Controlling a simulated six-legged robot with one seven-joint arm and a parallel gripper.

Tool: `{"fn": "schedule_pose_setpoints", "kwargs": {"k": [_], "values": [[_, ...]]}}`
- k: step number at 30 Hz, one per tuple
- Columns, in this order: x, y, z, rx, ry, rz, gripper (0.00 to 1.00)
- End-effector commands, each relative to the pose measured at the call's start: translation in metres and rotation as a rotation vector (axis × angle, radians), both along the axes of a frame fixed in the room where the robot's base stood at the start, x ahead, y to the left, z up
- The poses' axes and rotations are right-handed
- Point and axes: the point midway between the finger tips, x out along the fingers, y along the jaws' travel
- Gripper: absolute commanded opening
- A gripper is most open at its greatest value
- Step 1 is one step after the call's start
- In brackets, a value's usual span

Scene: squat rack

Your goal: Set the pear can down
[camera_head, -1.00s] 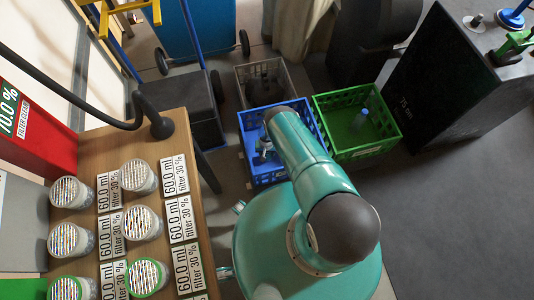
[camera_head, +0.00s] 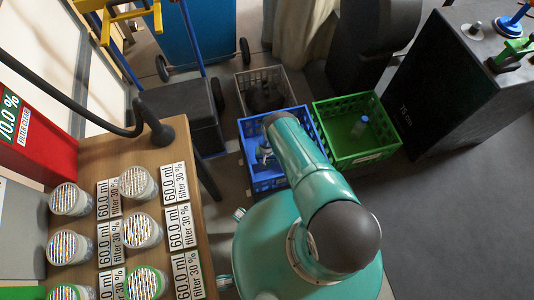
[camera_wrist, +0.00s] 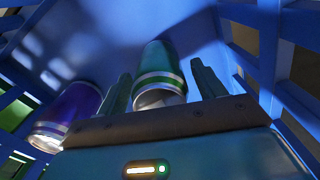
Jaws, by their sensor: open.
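A green can with pale bands (camera_wrist: 160,72), which I take to be the pear can, lies inside the blue crate (camera_head: 268,184); its label is not readable. My gripper (camera_wrist: 163,84) is down in the crate, with one finger on each side of the can and visible space between fingers and can. The gripper is open. A purple can with a pale band (camera_wrist: 70,112) lies to the left of the gripper in the wrist view. In the head view my arm covers much of the crate, and the cans cannot be made out clearly.
A green crate (camera_head: 384,152) holding a bottle stands right of the blue crate. A grey crate (camera_head: 245,78) is behind it. A wooden table (camera_head: 180,135) with several jars and labels is at left. Blue crate walls (camera_wrist: 265,40) surround the gripper. Open floor (camera_head: 460,220) lies right.

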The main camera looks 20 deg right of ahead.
Motion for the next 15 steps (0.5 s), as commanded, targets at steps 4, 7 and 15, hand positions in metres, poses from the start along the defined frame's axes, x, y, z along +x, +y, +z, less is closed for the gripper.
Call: {"fn": "schedule_pose_setpoints", "kwargs": {"k": [4, 7, 15], "values": [[0.001, 0.000, 0.020, 0.000, -0.001, 0.000, 0.69], [0.001, 0.000, 0.035, 0.000, -0.001, 0.000, 0.69], [0.001, 0.000, 0.077, -0.001, -0.002, 0.000, 0.69]]}}
